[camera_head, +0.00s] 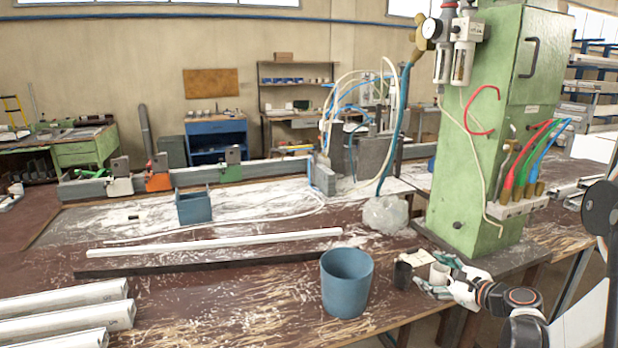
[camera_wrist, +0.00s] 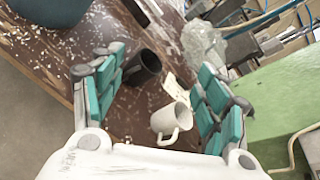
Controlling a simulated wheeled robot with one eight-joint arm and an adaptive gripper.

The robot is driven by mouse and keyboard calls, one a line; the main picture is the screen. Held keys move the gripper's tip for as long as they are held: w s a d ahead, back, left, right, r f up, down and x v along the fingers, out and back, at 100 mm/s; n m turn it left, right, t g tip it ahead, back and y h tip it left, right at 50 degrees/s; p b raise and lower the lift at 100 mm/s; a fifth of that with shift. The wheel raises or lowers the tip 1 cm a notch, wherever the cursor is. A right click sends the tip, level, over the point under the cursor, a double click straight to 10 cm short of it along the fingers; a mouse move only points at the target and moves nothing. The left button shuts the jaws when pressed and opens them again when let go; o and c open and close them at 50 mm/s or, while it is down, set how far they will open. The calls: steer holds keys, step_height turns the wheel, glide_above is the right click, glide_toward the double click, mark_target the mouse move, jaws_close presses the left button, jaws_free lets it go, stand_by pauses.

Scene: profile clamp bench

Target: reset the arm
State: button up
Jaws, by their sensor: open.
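My gripper (camera_head: 434,276) is at the front right edge of the bench in the head view, low beside the green column. Its teal-padded fingers are spread wide in the wrist view (camera_wrist: 160,88), with nothing gripped. A white mug (camera_wrist: 165,122) and a black cup (camera_wrist: 142,67) show in the gap between the fingers, standing on the bench top. The black cup (camera_head: 403,273) also shows in the head view, left of the fingers. Whether a finger touches the mug I cannot tell.
A blue bin (camera_head: 346,284) stands left of my gripper. The green column (camera_head: 475,150) rises close behind it, with hoses. A crumpled clear bag (camera_head: 385,214) lies beyond the cups. White profiles (camera_head: 65,312) lie at the front left. A long white strip (camera_head: 215,243) crosses the bench.

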steer(key=s+a+r+n+g+h, duration=0.1)
steer(key=s+a+r+n+g, duration=0.1)
steer(key=s+a+r+n, duration=0.45)
steer(key=s+a+r+n+g+h, duration=0.1)
steer(key=s+a+r+n+g, duration=0.2)
steer(key=s+a+n, duration=0.7)
steer(key=s+d+f+n+g+h, duration=0.1)
steer(key=s+n+h, duration=0.2)
steer(key=s+n, duration=0.4)
steer(key=s, duration=0.9)
steer(key=shift+s+f+n+h+b, duration=0.15)
steer(key=shift+f+n+h+b, duration=0.1)
steer(key=shift+n+h+b, duration=0.15)
steer(key=shift+d, duration=0.1)
